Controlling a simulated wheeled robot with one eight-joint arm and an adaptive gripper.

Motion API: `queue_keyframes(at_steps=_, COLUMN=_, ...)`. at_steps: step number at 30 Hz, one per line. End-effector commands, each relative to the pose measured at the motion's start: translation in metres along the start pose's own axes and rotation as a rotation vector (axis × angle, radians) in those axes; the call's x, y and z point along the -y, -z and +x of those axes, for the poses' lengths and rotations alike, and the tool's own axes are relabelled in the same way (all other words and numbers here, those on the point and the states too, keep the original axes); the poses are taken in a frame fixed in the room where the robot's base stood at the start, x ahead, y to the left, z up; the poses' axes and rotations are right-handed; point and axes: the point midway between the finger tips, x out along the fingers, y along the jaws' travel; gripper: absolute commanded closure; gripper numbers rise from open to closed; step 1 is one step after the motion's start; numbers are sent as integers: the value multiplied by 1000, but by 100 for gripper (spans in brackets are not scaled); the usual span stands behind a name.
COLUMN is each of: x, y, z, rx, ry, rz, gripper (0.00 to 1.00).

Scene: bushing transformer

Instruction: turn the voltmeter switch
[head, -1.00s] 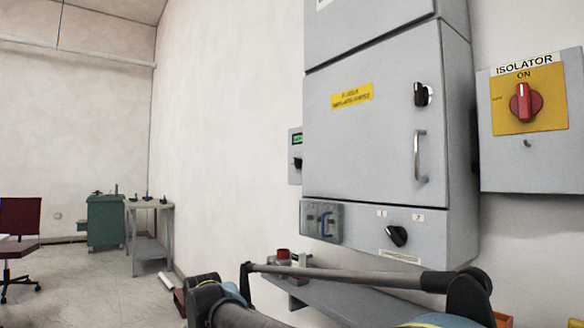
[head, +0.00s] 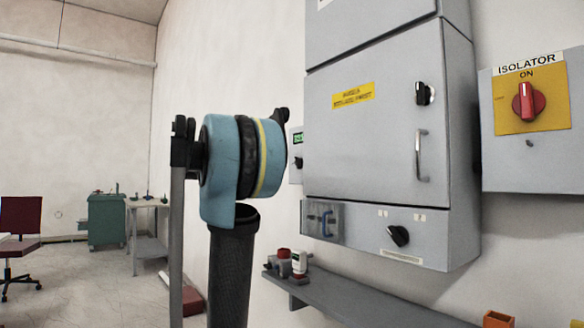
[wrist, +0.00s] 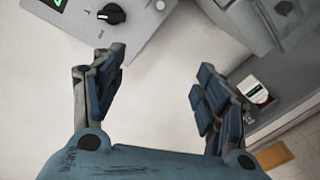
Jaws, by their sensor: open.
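The voltmeter switch (wrist: 112,14) is a black knob on a small light-grey box (wrist: 150,12) with a green display, at the top left of the wrist view. In the head view, the box's display (head: 298,138) and knob (head: 298,162) show at the left side of the big cabinet, with my arm hiding part of the box. My gripper (wrist: 160,75) is open and empty, its blue-padded fingers spread below and to the right of the knob in the wrist view, apart from it. My gripper cannot be made out in the head view.
The grey cabinet (head: 375,130) has a handle and black knobs. The isolator box (head: 525,150) with its red switch is at right. A grey shelf (head: 370,303) below holds a white bottle (head: 299,262) and a red-capped item (head: 284,254). Bare wall lies between the fingers.

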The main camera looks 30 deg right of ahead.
Motion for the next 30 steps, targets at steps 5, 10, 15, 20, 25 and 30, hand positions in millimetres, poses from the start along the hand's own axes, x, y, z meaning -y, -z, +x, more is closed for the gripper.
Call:
queue_keyframes(at_steps=5, x=-58, y=1, z=4, rx=71, ry=-108, rz=-64, gripper=33)
queue_keyframes(at_steps=10, x=-75, y=0, z=7, rx=94, ry=-142, rz=-85, gripper=33)
queue_keyframes(at_steps=15, x=-77, y=-2, z=22, rx=97, ry=-141, rz=-85, gripper=33)
queue_keyframes(at_steps=20, x=-80, y=-4, z=45, rx=96, ry=-140, rz=-85, gripper=33)
queue_keyframes(at_steps=25, x=-83, y=-6, z=70, rx=96, ry=-140, rz=-84, gripper=33)
queue_keyframes(at_steps=30, x=-87, y=-9, z=96, rx=97, ry=-139, rz=-84, gripper=33)
